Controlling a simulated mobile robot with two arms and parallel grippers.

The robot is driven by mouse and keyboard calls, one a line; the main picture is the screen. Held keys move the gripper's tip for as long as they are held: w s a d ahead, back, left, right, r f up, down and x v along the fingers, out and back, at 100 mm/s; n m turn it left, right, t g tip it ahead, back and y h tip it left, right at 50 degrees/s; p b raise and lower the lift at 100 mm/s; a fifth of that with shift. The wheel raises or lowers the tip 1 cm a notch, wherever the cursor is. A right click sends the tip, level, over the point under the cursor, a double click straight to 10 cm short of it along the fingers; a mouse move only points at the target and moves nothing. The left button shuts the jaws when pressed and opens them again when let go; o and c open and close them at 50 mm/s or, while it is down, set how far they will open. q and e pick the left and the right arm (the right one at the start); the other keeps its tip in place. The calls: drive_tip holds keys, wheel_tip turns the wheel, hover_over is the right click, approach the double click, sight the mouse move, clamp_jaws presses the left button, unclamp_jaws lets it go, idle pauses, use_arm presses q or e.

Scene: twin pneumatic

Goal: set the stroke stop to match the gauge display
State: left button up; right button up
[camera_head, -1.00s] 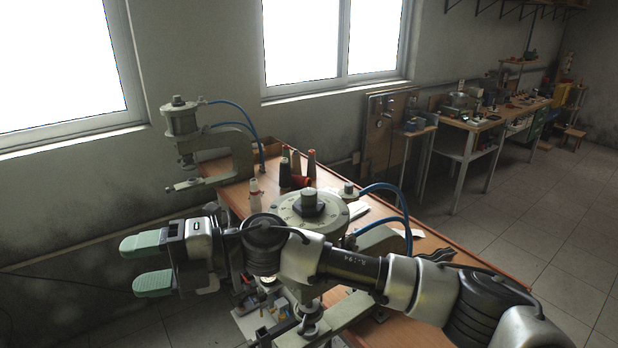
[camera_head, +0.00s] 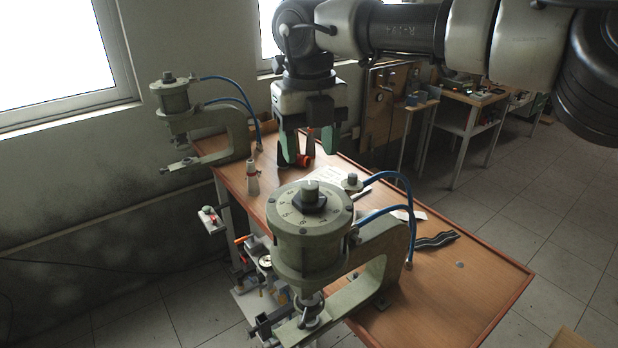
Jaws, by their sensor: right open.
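The near pneumatic press (camera_head: 310,240) stands at the table's front edge. My left gripper is not in view.
Blue hoses (camera_head: 388,211) arch from the near press. Dark striped strips (camera_head: 436,241) lie at right. The table's right front is mostly bare.

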sight(309, 184)
wheel_tip(309, 184, down, 6)
drive_tip(key=shift+d+r+p, duration=0.1)
drive_tip(key=shift+p, duration=1)
drive_tip(key=shift+f, duration=0.85)
drive_tip(key=c, duration=0.9)
